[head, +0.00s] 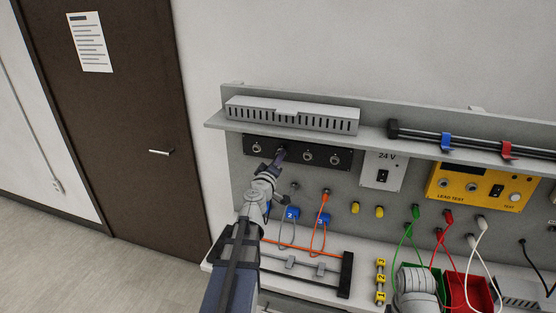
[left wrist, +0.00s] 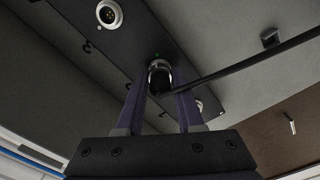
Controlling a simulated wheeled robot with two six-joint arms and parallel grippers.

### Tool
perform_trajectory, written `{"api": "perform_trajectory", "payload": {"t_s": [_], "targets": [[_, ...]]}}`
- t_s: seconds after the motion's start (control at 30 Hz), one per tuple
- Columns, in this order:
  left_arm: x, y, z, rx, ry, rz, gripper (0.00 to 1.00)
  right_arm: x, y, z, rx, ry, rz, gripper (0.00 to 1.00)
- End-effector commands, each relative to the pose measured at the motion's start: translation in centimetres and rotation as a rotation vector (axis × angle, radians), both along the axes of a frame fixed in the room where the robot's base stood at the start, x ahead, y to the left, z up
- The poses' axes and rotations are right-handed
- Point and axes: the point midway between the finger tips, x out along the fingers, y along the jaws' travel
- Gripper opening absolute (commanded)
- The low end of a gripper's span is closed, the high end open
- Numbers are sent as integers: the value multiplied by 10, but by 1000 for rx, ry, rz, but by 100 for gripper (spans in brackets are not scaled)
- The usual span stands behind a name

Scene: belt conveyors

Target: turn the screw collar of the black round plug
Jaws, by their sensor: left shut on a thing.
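The black round plug (left wrist: 160,80), with a bright metal ring at its end, sits at a socket of the black panel (head: 345,158). A dark cable (left wrist: 250,58) runs off to the upper right in the left wrist view. My left gripper (head: 280,156) is at the second socket from the left in the head view. Its two purple fingers (left wrist: 159,95) are shut on the plug from both sides in the left wrist view. Whether they press on the collar or the body I cannot tell. In the head view the gripper hides the plug.
Other round sockets (head: 308,157) flank the plug on the panel. A shelf with a slotted grey box (head: 290,114) juts out above. Below are orange and grey leads on blue tags (head: 292,213). A yellow tester (head: 475,186) and a 24 V switch plate (head: 383,170) are to the right.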

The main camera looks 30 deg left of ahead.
Motion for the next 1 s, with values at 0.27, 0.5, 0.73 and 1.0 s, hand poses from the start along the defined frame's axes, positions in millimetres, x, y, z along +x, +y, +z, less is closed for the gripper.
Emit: {"api": "perform_trajectory", "payload": {"t_s": [0.27, 0.5, 0.73, 1.0], "targets": [[-1, -1, -1, 101, 24, -2, 0, 0, 0, -1, 0, 0, 0, 50], [-1, -1, -1, 129, 31, -1, 0, 0, 0, -1, 0, 0, 0, 50], [-1, -1, -1, 130, 32, -1, 0, 0, 0, -1, 0, 0, 0, 50], [-1, -1, -1, 129, 31, 0, 51, 0, 0, -1, 0, 0, 0, 50]]}}
